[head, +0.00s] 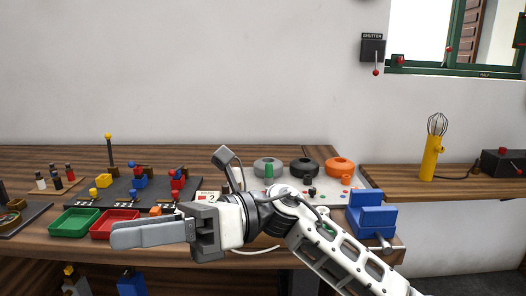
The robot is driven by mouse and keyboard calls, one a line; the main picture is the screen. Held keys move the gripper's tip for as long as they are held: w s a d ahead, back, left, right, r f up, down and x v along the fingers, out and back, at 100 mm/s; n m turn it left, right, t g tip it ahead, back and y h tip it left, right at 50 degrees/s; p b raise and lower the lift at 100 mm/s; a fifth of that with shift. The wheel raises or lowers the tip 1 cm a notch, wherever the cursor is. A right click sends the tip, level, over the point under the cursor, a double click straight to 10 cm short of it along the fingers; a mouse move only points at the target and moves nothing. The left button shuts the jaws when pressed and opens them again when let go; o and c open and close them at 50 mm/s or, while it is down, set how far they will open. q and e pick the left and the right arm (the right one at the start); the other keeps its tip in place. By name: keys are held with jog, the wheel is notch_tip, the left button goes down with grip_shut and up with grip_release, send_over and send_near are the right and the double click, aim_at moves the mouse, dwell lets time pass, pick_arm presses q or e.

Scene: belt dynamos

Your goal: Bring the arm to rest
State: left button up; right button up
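My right arm (340,255) is white and grey and comes in from the lower right. It reaches left across the front of the wooden bench (258,258). My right gripper (115,237) points left, with its long grey fingers in front of the red tray (103,232) and partly covering it. The fingers overlap from this side, so any gap between them is hidden. I see nothing held in them. My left arm and gripper are not in view.
A green tray (74,223) sits left of the red one. Behind them is a dark board (118,189) with coloured blocks. A blue vise (372,218) stands at the bench's right end. Grey, black and orange rings (340,164) lie behind my arm.

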jog(key=w+d+f+m+t+y, duration=0.1)
jog(key=w+d+m+t+y, duration=0.25)
jog(key=m+t, duration=0.6)
jog(key=w+d+f+m+t+y, duration=0.2)
jog(key=w+d+m+t+y, duration=0.15)
jog(key=m+t, duration=0.6)
jog(key=w+d+f+m+t+h+p, duration=0.1)
jog(key=d+f+m+t+h, duration=0.5)
jog(key=m, duration=0.6)
jog(key=w+d+f+m+t+h, duration=0.1)
jog(key=d+f+m+t+h, duration=0.25)
jog(key=f+m+h, duration=0.6)
jog(key=s+d+f+m+g+h, duration=0.2)
jog(key=s+d+f+m+g, duration=0.2)
jog(key=s+d+f+m, duration=0.1)
jog(key=s+d+f+m+g+h, duration=0.3)
jog(key=s+d+f+m, duration=0.3)
jog(key=s+f, duration=0.4)
notch_tip(320, 180, down, 2)
jog(key=shift+f+m+g+p, duration=0.25)
jog(key=shift+m+g+p, duration=0.2)
jog(key=shift+m+g, duration=0.25)
jog(key=shift+h, duration=0.25)
